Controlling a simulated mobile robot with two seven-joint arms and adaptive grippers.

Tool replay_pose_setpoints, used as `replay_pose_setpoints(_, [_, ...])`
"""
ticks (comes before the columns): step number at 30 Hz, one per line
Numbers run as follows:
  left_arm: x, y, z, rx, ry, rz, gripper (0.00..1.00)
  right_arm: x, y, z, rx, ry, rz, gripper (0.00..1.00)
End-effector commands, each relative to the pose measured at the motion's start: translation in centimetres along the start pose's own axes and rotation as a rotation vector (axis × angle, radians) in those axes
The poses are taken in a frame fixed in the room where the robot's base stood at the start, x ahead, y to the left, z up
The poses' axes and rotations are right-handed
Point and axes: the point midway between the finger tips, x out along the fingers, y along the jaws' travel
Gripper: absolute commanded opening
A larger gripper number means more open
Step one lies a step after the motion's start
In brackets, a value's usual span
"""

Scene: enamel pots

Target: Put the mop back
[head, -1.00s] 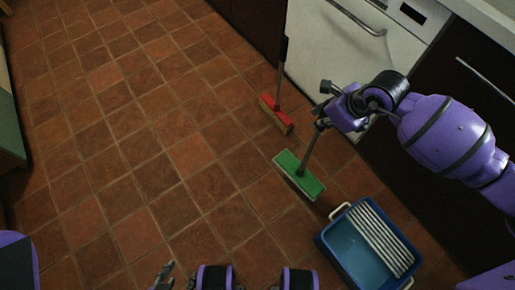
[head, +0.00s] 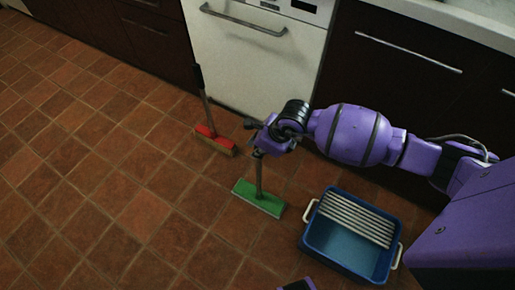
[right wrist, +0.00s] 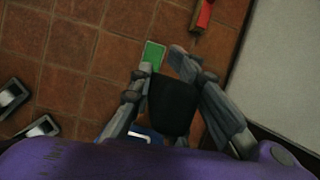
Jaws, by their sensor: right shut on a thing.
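The mop has a flat green head (head: 258,197) and a grey handle. My right gripper (head: 264,146) is shut on the upper end of its handle. The mop hangs or stands nearly upright, with its head at or just above the tiled floor; I cannot tell whether it touches. In the right wrist view, the fingers (right wrist: 162,66) close around the dark handle top (right wrist: 174,103), with the green head (right wrist: 153,54) beyond.
A blue bucket (head: 311,250) with a ribbed white wringer (head: 356,220) and white handles stands to the right. A white dishwasher (head: 258,60) is behind. Floor at left is clear.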

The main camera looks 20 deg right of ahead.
Motion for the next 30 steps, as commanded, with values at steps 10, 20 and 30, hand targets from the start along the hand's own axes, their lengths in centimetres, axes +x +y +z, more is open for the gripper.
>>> replay_pose_setpoints(10, [-0.2, -0.1, 0.3, -0.001, -0.006, -0.002, 0.40, 0.2, 0.0, 0.0, -0.001, -0.001, 0.000, 0.24])
replay_pose_setpoints(20, [-0.2, 0.1, 0.1, -0.012, -0.002, -0.003, 0.40, 0.2, 0.0, 0.0, -0.001, -0.001, 0.000, 0.37])
replay_pose_setpoints(30, [-1.3, 0.1, -0.7, -0.015, 0.007, -0.004, 0.40, -3.4, -0.1, 0.2, -0.004, -0.003, -0.003, 0.37])
